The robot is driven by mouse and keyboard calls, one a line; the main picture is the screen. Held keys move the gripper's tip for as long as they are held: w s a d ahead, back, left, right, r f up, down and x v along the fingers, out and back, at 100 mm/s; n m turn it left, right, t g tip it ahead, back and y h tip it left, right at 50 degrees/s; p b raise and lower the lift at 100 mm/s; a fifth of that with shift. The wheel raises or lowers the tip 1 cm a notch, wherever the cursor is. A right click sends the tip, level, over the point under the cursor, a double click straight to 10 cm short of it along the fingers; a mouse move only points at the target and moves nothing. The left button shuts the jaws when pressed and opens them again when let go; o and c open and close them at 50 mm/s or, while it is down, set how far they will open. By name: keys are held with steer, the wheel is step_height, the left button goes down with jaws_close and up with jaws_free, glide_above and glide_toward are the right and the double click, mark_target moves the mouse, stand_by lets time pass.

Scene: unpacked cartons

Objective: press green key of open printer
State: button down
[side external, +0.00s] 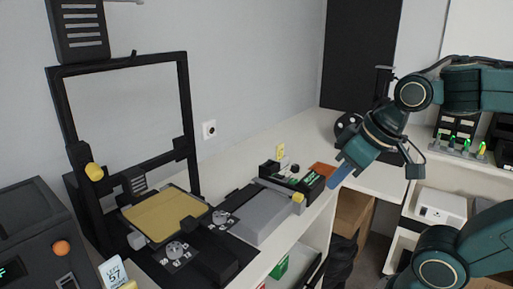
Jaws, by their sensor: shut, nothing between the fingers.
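The open-frame printer (188,125) stands on the bench at left, a tall black frame with a flat gold bed (165,213). Grey round knobs (176,251) sit on black panels at its front and right. I cannot make out a green key on these panels. A black box with green markings (308,180) lies farther right along the bench. My gripper (336,180) is shut and empty, its blue fingers pointing down and left, near the right end of that box in the picture. I cannot tell whether they touch it.
A dark enclosed machine with an orange knob (61,248) stands at lower left, beside a card reading 57 (113,271). A grey flat block (268,215) lies between the printer and the black box. A shelf with a white box (441,207) is at right.

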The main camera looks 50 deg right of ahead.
steer(key=w+d+m, duration=0.2)
steer(key=w+d, duration=0.1)
steer(key=w, duration=0.4)
steer(key=m+t+y, duration=0.1)
steer(key=m+t, duration=0.2)
steer(key=m, duration=0.2)
glide_above(297, 181)
steer(key=shift+f, duration=2.65)
steer(key=shift+f, duration=0.1)
steer(key=shift+f, duration=4.3)
